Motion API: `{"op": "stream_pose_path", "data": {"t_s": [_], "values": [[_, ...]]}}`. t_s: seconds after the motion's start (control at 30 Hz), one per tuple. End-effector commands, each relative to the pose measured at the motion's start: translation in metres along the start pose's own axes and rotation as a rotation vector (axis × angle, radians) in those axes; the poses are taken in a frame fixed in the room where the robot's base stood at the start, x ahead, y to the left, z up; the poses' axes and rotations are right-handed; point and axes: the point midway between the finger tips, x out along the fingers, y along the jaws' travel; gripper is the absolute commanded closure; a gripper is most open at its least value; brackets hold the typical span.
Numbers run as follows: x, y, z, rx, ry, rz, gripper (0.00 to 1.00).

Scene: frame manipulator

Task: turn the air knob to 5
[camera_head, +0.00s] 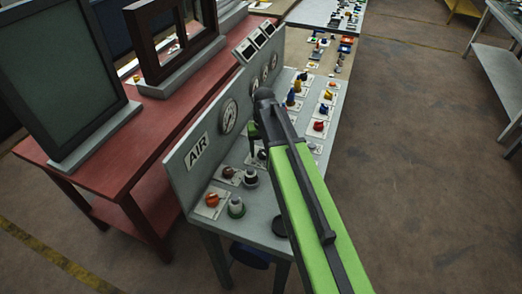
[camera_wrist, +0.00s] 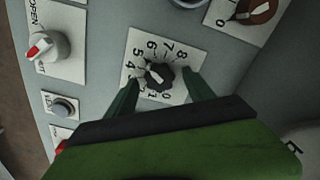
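The black dial knob (camera_wrist: 158,75) sits on a white plate numbered 0 to 8, in the middle of the wrist view. Its pale pointer mark is small, and I cannot tell surely which number it points at. My gripper (camera_wrist: 161,82) is open, with one dark green finger on each side of the knob. I cannot tell whether the fingers touch it. In the head view the AIR label (camera_head: 197,150) is on the upright back of the grey panel (camera_head: 205,178). My arm hides part of the panel there.
A white knob with a red mark (camera_wrist: 40,47) and a grey button (camera_wrist: 62,107) are left of the dial. A brown-red knob (camera_wrist: 257,10) is at the upper right. In the head view a round gauge (camera_head: 228,116) is beside the AIR label. Several other knobs crowd the panel.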

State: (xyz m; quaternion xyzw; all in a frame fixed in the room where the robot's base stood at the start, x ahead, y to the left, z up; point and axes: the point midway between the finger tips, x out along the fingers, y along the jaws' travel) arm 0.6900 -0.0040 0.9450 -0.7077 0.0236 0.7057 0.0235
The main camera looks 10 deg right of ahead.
Motion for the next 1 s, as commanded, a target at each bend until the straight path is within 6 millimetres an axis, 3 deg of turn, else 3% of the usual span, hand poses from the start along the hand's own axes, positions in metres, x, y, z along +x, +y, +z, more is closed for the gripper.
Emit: {"op": "stream_pose_path", "data": {"t_s": [0.23,0.37,0.57,1.0], "values": [[-0.002,0.0,0.001,0.0,-0.002,0.0,0.38],[-0.013,0.0,0.001,0.0,-0.002,0.0,0.38],[-0.05,0.0,0.001,0.0,-0.002,0.0,0.38],[-0.151,0.0,-0.001,0.0,-0.001,0.0,0.38]]}}
